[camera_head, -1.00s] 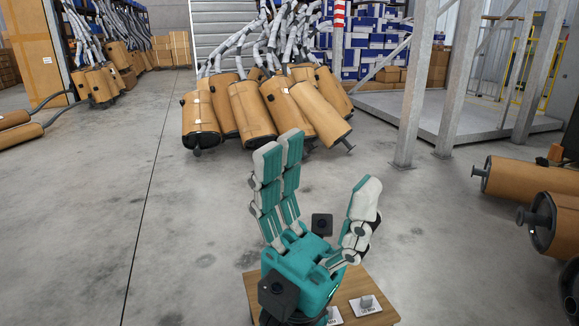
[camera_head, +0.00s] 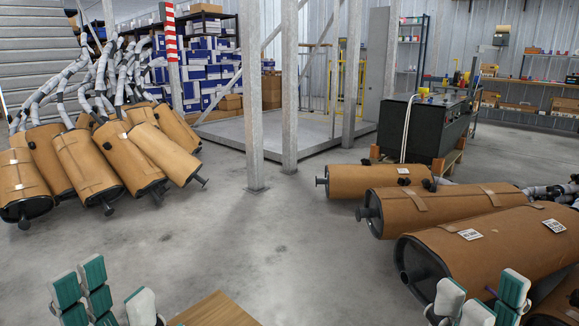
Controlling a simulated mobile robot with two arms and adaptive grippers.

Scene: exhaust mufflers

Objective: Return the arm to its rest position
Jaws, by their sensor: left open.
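My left gripper (camera_head: 116,295) shows at the bottom left of the head view. Its teal and grey-white fingers point up and stand apart from its thumb. It is open with nothing between the fingers. My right gripper (camera_head: 484,296) shows at the bottom right, in front of the large mufflers. Its fingertips stand apart and I see nothing held between them. The palms and wrists of both are cut off by the lower edge.
A wooden tabletop corner (camera_head: 212,310) lies right of my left gripper. Large brown mufflers (camera_head: 480,240) lie at the right, and several more (camera_head: 85,165) lean together at the left. Grey steel posts (camera_head: 288,100) stand mid-view. The concrete floor (camera_head: 270,240) between is clear.

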